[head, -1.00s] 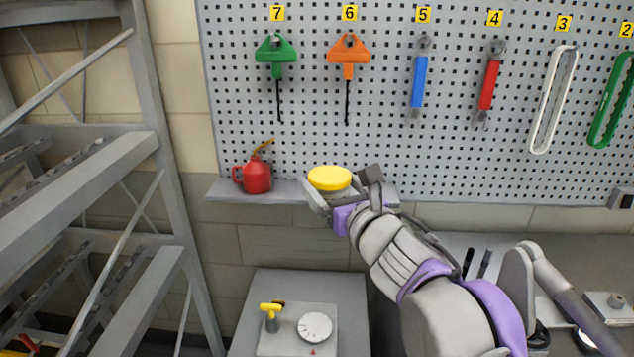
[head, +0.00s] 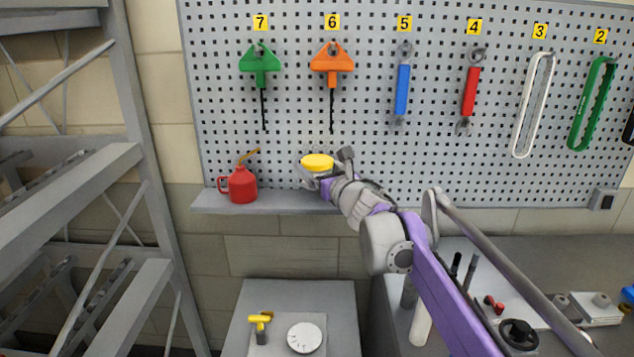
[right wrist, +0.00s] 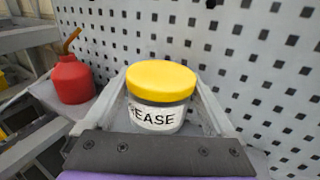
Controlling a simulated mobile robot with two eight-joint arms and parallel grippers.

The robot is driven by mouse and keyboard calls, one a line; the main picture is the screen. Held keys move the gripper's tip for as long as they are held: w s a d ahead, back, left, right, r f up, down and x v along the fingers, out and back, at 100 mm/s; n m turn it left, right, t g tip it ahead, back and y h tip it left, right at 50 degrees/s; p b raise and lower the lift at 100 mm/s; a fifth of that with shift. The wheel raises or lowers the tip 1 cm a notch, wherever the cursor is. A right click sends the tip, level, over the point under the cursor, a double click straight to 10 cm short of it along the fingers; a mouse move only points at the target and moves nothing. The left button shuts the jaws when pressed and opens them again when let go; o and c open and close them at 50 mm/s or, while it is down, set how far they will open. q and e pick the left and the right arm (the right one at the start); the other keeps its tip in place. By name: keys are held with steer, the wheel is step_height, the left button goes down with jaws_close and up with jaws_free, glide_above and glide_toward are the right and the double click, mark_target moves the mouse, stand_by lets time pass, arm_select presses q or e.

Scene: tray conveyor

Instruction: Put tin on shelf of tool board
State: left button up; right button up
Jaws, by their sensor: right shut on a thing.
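The tin (head: 317,161) has a yellow lid, and in the right wrist view the tin (right wrist: 160,95) shows a white label ending in "EASE". My right gripper (head: 322,172) is shut on it, one finger on each side, and the tin stands upright. The grey shelf (head: 265,203) runs along the lower left of the pegboard tool board (head: 290,105). The tin is over the right part of this shelf, close to the board. My gripper hides the tin's base in the head view, so I cannot tell whether it touches the shelf. My left gripper is out of view.
A red oil can (head: 240,185) stands on the shelf left of the tin; it also shows in the right wrist view (right wrist: 72,80). Tools hang on the board above. A grey rack (head: 150,190) stands at the left. Bare shelf lies between can and gripper.

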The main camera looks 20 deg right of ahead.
steer(key=shift+w+d+f, duration=0.1)
steer(key=shift+w+f, duration=0.1)
steer(key=shift+f, duration=1.8)
steer(key=shift+f, duration=0.1)
steer(key=o, duration=1.4)
steer(key=shift+s, duration=0.3)
steer(key=s, duration=1.1)
steer(key=shift+s+b, duration=0.25)
steer(key=shift+b, duration=0.2)
steer(key=shift+d, duration=0.1)
